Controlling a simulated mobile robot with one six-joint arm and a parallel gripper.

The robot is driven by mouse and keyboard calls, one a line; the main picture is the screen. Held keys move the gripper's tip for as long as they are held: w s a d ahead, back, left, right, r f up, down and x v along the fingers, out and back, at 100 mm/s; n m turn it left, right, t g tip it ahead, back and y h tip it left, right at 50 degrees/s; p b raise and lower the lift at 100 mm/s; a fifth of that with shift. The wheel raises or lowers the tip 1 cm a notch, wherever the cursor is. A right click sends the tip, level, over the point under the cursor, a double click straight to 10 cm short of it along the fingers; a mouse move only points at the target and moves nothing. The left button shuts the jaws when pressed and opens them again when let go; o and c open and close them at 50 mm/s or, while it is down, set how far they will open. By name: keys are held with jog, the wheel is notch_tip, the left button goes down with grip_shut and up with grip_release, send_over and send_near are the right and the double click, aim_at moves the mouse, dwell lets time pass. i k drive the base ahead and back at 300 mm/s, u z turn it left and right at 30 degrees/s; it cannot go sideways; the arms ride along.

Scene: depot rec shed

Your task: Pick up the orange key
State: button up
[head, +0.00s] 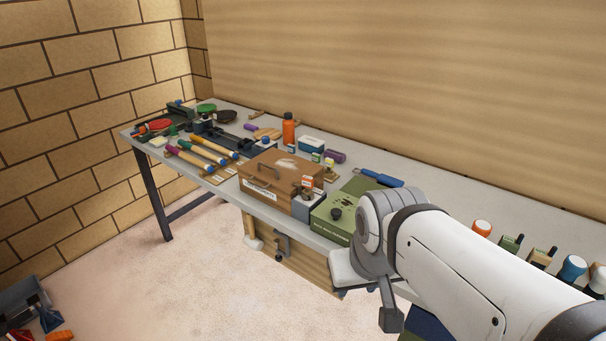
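I cannot make out an orange key in the head view; at this distance the small items on the workbench (440,205) are hard to tell apart. My arm reaches in from the lower right and bends downward in front of the bench. A grey end piece at the bottom of it may be part of my gripper (391,318). The fingertips do not show clearly, so I cannot see whether they are open or shut. My arm hides part of the bench's front edge and the area below it.
A brown case (280,180) and a green box (334,216) stand mid-bench, with an orange bottle (288,131) behind. Several coloured-handled tools lie left. Several handled items, one orange-topped (481,228), stand right.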

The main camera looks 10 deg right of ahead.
aim_at(308, 182)
jog(key=u, duration=0.05)
jog(key=i, duration=1)
jog(key=z, duration=2.25)
jog(key=k, duration=1.25)
jog(key=u, duration=1.4)
jog(key=i, duration=0.2)
jog(key=z, duration=0.2)
